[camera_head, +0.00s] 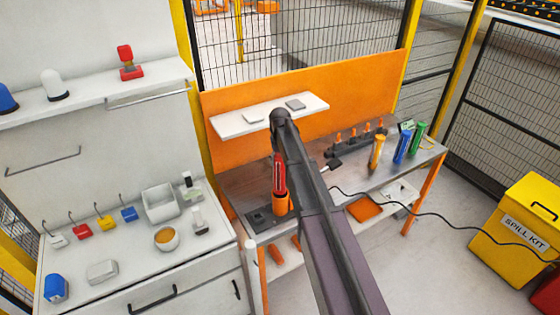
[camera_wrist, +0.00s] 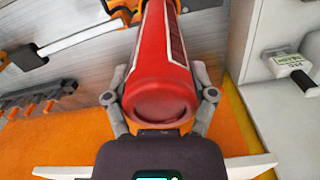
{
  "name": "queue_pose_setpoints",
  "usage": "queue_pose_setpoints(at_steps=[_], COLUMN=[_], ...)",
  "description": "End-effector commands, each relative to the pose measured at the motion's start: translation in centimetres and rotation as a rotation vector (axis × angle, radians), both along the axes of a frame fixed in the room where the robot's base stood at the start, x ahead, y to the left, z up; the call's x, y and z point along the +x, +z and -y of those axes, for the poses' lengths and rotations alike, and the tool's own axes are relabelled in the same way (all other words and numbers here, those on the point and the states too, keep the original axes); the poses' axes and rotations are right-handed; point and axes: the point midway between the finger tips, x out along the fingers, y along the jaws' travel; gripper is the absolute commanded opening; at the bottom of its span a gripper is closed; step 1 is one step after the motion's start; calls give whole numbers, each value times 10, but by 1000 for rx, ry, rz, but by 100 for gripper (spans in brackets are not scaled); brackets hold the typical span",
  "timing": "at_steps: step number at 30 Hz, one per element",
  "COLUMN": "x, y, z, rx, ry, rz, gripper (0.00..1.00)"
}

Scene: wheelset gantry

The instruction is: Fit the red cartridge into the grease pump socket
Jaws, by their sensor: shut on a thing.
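The red cartridge (camera_head: 279,176) stands roughly upright over the workbench in the head view, its lower end at the orange grease pump socket (camera_head: 282,204). I cannot tell how deep it sits in the socket. In the wrist view the red cartridge (camera_wrist: 160,62) fills the middle, with its rounded end toward me. My gripper (camera_wrist: 161,98) has a finger on each side of it and is shut on it. Orange parts show at the cartridge's far end, at the top edge. In the head view my arm hides most of the gripper.
Yellow (camera_head: 377,152), blue (camera_head: 402,147) and green (camera_head: 417,139) cartridges stand at the bench's right end. A white shelf (camera_head: 270,114) juts from the orange back panel (camera_head: 360,95). A white counter (camera_head: 130,262) stands at left.

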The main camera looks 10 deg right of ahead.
Motion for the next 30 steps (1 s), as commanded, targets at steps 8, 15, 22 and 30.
queue_pose_setpoints(at_steps=[8,15,22,30], x=[0,0,0,0], y=[0,-1,-5,-10], z=[1,1,1,1], rx=[0,0,0,0], ry=[0,0,0,0], rz=[0,0,0,0], gripper=[11,11,11,11])
